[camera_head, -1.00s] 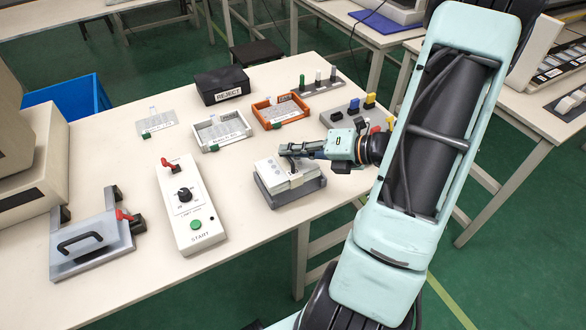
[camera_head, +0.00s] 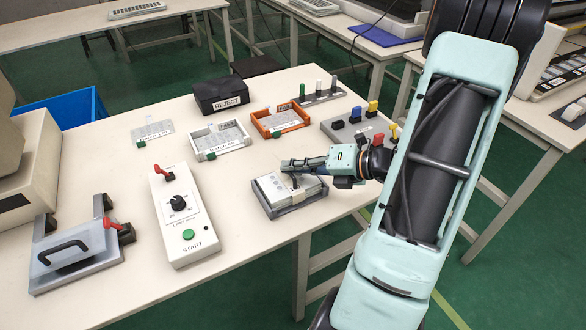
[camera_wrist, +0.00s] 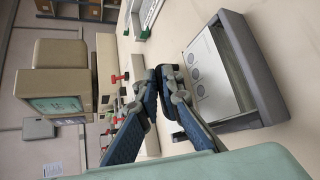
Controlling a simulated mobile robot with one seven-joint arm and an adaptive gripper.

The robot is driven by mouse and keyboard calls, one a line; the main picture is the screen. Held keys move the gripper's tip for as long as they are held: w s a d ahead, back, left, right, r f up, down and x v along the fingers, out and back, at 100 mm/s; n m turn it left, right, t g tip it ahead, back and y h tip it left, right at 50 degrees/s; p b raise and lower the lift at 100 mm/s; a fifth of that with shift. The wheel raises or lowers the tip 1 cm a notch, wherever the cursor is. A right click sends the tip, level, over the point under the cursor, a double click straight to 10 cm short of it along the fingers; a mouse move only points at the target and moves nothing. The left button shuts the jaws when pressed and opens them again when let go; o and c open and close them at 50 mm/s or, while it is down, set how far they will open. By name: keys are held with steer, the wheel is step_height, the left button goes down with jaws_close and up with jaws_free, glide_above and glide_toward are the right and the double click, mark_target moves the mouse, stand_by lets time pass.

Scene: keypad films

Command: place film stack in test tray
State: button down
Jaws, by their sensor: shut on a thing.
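The film stack (camera_head: 285,188) is a pale flat block with a printed top. It lies low inside a grey tray (camera_head: 296,203) near the table's front right edge, roughly level with the rim. In the wrist view the stack (camera_wrist: 212,78) shows rows of round marks, within the walls of the tray (camera_wrist: 262,75). My gripper (camera_head: 288,165) is shut on the film stack at its far edge. The fingertips (camera_wrist: 168,78) are close together in the wrist view, and the exact contact is partly hidden.
Behind are a white tray (camera_head: 217,140), an orange tray (camera_head: 281,121) and a black REJECT box (camera_head: 221,95). A block with coloured pegs (camera_head: 355,125) stands behind my wrist.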

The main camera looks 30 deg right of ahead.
steer(key=c, duration=2.6)
jaws_free()
steer(key=shift+f, duration=0.2)
steer(key=o, duration=0.5)
steer(key=shift+r, duration=0.1)
steer(key=shift+r, duration=0.2)
steer(key=p+v, duration=0.2)
steer(key=v, duration=1)
steer(key=shift+f, duration=0.1)
